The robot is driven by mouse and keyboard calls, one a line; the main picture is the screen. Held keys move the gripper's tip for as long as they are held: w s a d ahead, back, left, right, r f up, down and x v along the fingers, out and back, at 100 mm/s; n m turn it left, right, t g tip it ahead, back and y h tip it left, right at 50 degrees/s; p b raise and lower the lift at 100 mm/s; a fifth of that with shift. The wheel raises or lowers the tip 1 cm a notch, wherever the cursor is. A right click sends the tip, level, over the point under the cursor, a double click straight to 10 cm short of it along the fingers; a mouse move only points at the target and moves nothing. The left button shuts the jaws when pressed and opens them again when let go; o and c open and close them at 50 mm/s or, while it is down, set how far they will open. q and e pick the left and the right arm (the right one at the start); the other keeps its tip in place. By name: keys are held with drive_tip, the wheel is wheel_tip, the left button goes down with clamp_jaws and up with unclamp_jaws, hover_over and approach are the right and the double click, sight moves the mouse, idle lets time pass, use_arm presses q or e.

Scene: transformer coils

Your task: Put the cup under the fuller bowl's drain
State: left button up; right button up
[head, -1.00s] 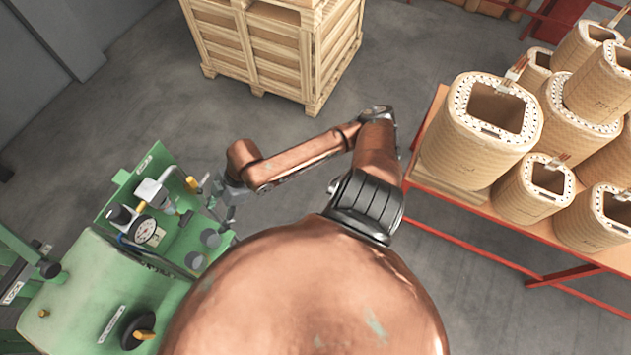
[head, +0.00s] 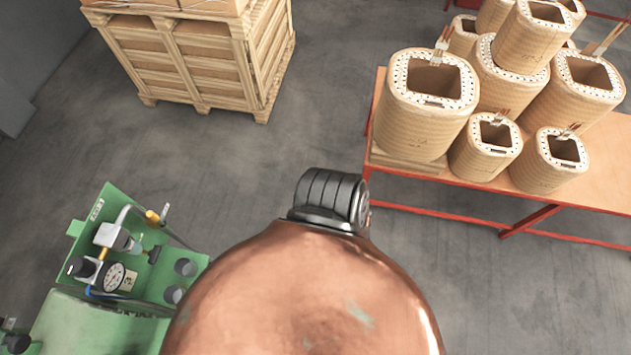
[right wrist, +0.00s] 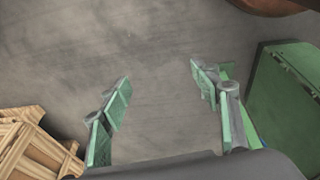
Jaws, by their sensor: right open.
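No cup, bowl or drain shows in either view. My right gripper (right wrist: 160,82) is open in the right wrist view, its two green-padded fingers apart. Nothing is between the fingers; grey floor (right wrist: 150,45) shows behind them. My right gripper does not show in the head view, and my left gripper is in neither view. My own copper body hides the lower middle of the head view.
A green machine (head: 130,318) with a gauge (head: 112,277) stands at lower left; a green surface also shows at right in the right wrist view (right wrist: 275,100). A wooden crate (head: 190,65) stands at upper left. Wound coils (head: 425,125) fill an orange-topped table (head: 600,175) at right. Floor between is clear.

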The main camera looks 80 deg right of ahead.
drive_tip(key=s+a+f, duration=0.2)
drive_tip(key=s, duration=0.4)
drive_tip(key=s+a+f+g, duration=0.1)
drive_tip(key=s+a+f, duration=0.1)
drive_tip(key=s, duration=0.5)
drive_tip(key=shift+a+g, duration=0.3)
drive_tip(key=shift+a, duration=0.4)
